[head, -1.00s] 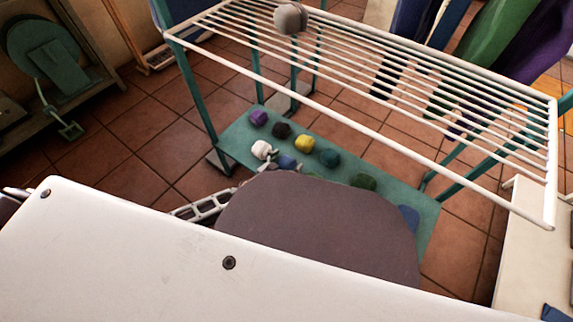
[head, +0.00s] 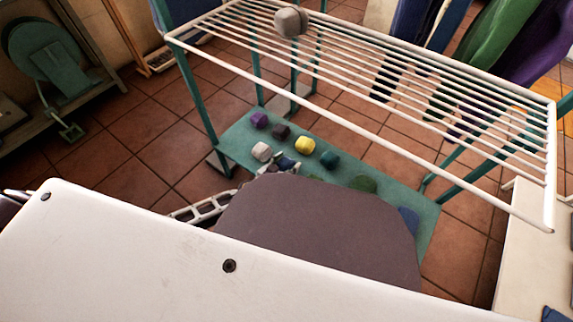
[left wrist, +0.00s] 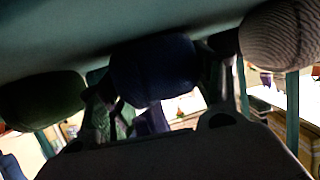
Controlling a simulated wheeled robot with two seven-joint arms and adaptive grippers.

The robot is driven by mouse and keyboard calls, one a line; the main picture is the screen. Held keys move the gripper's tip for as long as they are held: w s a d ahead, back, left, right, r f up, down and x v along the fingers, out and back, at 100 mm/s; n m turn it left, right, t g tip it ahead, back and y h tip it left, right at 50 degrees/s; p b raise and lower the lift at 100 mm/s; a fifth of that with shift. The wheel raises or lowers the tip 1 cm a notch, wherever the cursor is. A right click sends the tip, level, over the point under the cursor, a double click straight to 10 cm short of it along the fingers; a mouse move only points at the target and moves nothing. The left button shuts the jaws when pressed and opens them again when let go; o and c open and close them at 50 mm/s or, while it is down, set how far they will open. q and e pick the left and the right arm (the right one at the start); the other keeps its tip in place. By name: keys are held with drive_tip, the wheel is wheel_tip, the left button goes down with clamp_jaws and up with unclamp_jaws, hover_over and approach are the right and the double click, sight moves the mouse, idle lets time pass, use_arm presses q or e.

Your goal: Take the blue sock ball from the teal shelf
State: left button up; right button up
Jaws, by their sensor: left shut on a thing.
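The teal shelf (head: 236,143) is the low board under the white rack. The blue sock ball (head: 285,162) shows only in part in the head view, behind my left gripper (head: 281,168) and the grey-brown arm cover. In the left wrist view the dark blue ball (left wrist: 155,70) sits between the two fingers of my left gripper (left wrist: 158,92), which is shut on it. The ball is close against the shelf surface (left wrist: 60,55); I cannot tell whether they touch. My right gripper is not in view.
A white ball (head: 261,151) lies close left of the gripper. Purple (head: 259,120), dark (head: 281,131), yellow (head: 305,145), teal (head: 329,158) and green (head: 364,184) balls lie around. The white wire rack (head: 350,95) overhangs the shelf. A blue item (head: 409,220) lies at the shelf's right end.

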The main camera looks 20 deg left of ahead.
sight(286, 163)
use_arm(q)
drive_tip(key=shift+r+p, duration=2.2)
drive_tip(key=shift+r, duration=1.1)
wheel_tip(286, 163, up, 2)
drive_tip(key=shift+r+p, duration=0.1)
drive_tip(key=shift+p, duration=0.55)
drive_tip(key=shift+r, duration=0.3)
drive_tip(key=shift+r+p, duration=0.15)
drive_tip(key=shift+p, duration=0.15)
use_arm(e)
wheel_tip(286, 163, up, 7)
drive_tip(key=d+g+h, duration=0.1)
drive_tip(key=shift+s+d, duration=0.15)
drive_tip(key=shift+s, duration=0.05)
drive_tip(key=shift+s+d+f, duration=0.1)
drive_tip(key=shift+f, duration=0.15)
